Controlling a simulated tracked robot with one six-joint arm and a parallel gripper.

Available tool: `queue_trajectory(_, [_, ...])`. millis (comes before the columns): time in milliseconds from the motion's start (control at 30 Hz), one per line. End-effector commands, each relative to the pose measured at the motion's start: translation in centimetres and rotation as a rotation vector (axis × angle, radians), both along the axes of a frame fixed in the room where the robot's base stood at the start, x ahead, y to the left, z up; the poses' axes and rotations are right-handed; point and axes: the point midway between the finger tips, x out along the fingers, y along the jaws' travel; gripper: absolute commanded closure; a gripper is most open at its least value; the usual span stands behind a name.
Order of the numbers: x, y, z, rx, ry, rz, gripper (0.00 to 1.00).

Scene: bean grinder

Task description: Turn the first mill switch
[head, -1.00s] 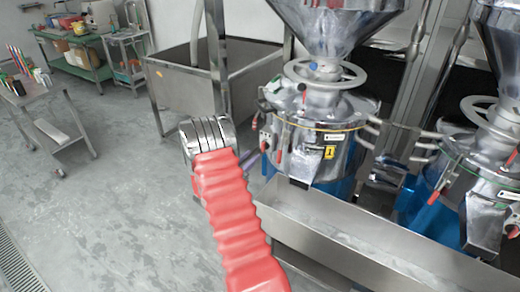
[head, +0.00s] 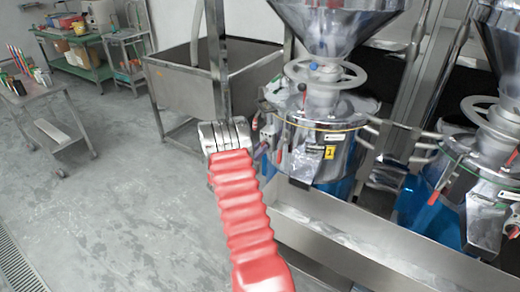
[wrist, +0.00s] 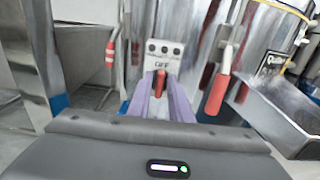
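The first mill (head: 322,135), a shiny metal drum with a yellow "1" label, stands right of my arm in the head view. Its switch box (wrist: 186,52) is pale, with dark round marks and the word "OFF", in the upper middle of the wrist view. A small red switch handle (wrist: 160,82) points down on it. My gripper (wrist: 161,78) has two purple fingers, apart, one on each side of the red handle. I cannot tell if they touch it. In the head view my arm mostly hides the gripper and the switch.
A red-handled lever (wrist: 217,94) hangs close to the right of my fingers, and another red handle (wrist: 110,50) is at the left. A steel trough (head: 360,235) runs below the mills. A second mill (head: 480,170) stands right.

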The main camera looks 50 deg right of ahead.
Motion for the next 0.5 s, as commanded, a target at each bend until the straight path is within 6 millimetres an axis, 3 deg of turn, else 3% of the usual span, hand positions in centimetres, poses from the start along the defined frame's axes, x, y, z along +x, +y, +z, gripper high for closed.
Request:
queue_trajectory(233, [0.01,0.01,0.00,0.000,0.000,0.000,0.99])
queue_trajectory(500, [0.04,-0.44,-0.02,0.000,0.000,0.001,1.00])
